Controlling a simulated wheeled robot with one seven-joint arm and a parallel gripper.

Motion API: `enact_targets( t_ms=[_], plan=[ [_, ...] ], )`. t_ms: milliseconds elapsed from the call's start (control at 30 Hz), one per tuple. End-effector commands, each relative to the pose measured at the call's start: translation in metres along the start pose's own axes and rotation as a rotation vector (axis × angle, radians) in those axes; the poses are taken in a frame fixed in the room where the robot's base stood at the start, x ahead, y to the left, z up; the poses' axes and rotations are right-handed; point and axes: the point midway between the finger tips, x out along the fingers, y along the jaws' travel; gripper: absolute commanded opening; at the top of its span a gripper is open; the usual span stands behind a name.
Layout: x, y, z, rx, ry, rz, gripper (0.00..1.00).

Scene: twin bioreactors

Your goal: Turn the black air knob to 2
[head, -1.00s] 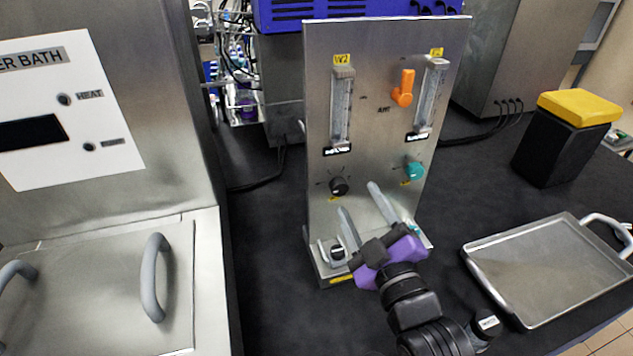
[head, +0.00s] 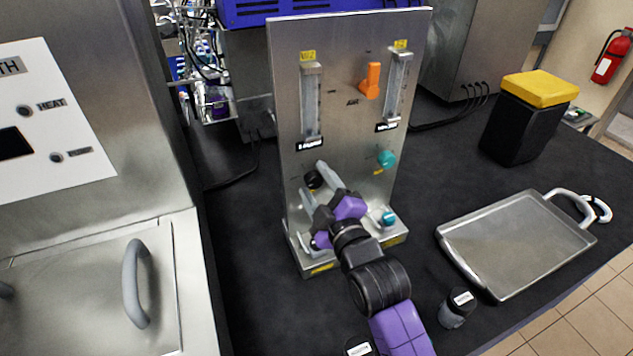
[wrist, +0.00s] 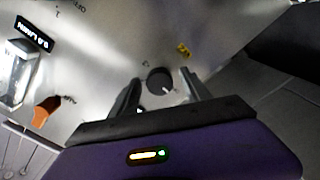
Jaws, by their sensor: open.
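The black air knob (head: 313,179) is low on the left of the upright metal panel (head: 345,110), below the left flow tube (head: 311,98). In the wrist view the knob (wrist: 158,79) shows a pale pointer mark toward its lower right. My gripper (head: 312,177) is open at the panel, with one finger on each side of the knob. In the wrist view the fingers of my gripper (wrist: 161,80) also flank the knob, with gaps visible. I cannot tell whether either finger touches it. The scale numbers around the knob are too small to read.
A teal knob (head: 386,159) and an orange lever (head: 371,80) are on the same panel. A second teal-topped part (head: 388,219) is on its base. A metal tray (head: 520,245) and a dark bottle (head: 457,307) are at right. A water bath (head: 90,275) stands at left.

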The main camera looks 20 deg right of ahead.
Motion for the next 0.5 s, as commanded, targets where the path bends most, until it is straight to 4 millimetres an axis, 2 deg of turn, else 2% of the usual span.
enact_targets(
  t_ms=[200, 400, 500],
  plan=[
    [0.0002, 0.0, 0.0001, 0.0, 0.0, 0.001, 0.56],
    [0.0001, 0.0, 0.0, 0.001, 0.0, 0.0, 0.16],
    [0.0, -0.0001, 0.0, 0.001, 0.0, 0.0, 0.0]
  ],
)
